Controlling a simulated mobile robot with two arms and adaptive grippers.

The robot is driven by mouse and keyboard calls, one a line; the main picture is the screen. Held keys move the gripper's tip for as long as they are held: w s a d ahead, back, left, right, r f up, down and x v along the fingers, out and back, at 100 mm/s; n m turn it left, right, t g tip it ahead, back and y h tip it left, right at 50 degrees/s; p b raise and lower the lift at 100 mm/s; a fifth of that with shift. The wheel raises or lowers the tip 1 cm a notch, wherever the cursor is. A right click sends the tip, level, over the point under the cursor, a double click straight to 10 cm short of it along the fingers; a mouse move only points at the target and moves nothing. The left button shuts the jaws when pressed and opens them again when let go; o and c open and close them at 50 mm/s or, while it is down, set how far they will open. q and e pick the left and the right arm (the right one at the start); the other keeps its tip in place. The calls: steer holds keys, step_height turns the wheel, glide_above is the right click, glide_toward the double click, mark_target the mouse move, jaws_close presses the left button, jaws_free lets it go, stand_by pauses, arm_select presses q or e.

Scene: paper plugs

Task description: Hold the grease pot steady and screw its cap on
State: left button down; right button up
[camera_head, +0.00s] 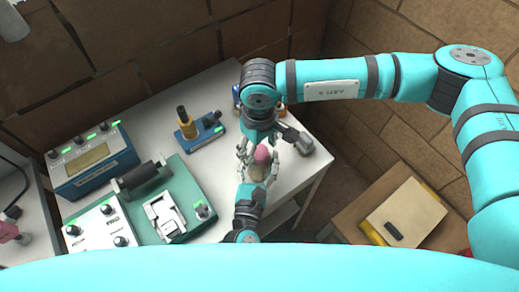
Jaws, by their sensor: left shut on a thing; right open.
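The grease pot (258,173) is a small tan pot standing near the front right of the white table. A pink cap (262,155) sits at its top; I cannot tell how far it is threaded. My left gripper (257,179), low in the picture, is shut on the pot from the near side. My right gripper (261,149) comes down from above with open fingers at either side of the cap. Its fingers and wrist hide part of the cap's surroundings, and contact with the cap cannot be told.
A grey object (297,140) lies right of the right gripper. A blue stand with a yellow piece (187,128), a blue meter box (88,160) and a green board with a black roller (140,178) fill the left. A wooden table (362,208) stands at right.

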steer(key=shift+r, duration=1.4)
steer(key=shift+c, duration=0.2)
steer(key=shift+r+n, duration=1.75)
steer(key=shift+n, duration=0.05)
step_height(320, 180, down, 8)
steer(key=shift+f, duration=0.1)
